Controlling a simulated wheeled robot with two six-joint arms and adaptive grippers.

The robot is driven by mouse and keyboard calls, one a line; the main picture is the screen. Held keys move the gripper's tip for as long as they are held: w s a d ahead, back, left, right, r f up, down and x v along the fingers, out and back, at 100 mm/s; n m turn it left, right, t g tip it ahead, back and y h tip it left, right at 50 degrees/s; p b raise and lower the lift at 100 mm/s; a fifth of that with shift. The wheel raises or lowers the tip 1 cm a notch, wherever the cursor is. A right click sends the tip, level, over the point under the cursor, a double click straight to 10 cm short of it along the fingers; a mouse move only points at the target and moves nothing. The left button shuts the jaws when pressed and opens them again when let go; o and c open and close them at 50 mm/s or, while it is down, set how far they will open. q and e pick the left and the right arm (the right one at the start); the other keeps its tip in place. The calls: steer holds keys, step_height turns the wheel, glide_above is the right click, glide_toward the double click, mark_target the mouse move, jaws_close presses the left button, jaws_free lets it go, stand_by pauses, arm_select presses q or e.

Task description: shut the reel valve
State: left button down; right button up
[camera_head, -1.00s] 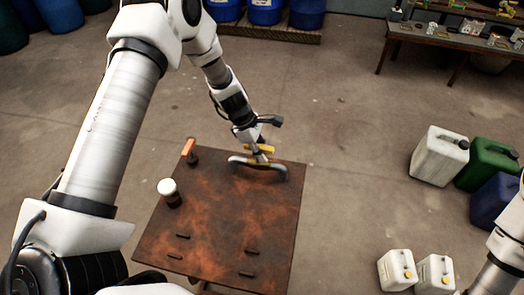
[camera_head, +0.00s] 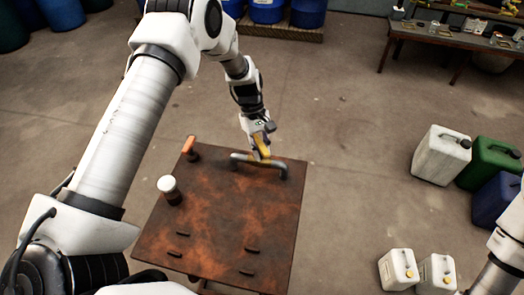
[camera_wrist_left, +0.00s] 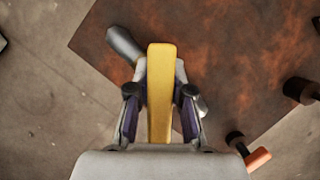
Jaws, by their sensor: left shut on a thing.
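The valve's yellow lever (camera_head: 262,148) sits over a grey bent pipe (camera_head: 273,163) at the far edge of a rusty brown table top. My left gripper (camera_head: 261,142) is shut on the lever from above. In the left wrist view the lever (camera_wrist_left: 160,90) stands between the two fingers, and the grey pipe (camera_wrist_left: 124,44) runs slantwise beneath it, at an angle to the lever. The gripper hides the valve body and part of the pipe. My right gripper is out of view; only part of my right arm shows at the right edge.
On the rusty table top (camera_head: 235,215) stand an orange-handled part (camera_head: 190,146) and a white-capped dark knob (camera_head: 168,186), with several short dark bars near the front. White, green and blue jerrycans stand on the floor at right. A bench (camera_head: 450,45) stands far back right.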

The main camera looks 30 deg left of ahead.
arm_select(q)
steer(key=m+g+y+b, duration=0.1)
steer(key=m, duration=0.3)
steer(key=shift+a, duration=0.15)
steer(key=shift+s+a+m+y, duration=0.1)
steer(key=shift+m+y, duration=0.7)
steer(key=shift+m, duration=1.1)
steer(key=shift+r, duration=0.1)
steer(key=c, duration=1)
jaws_free()
steer(key=v, duration=1.2)
steer(key=shift+w, duration=0.25)
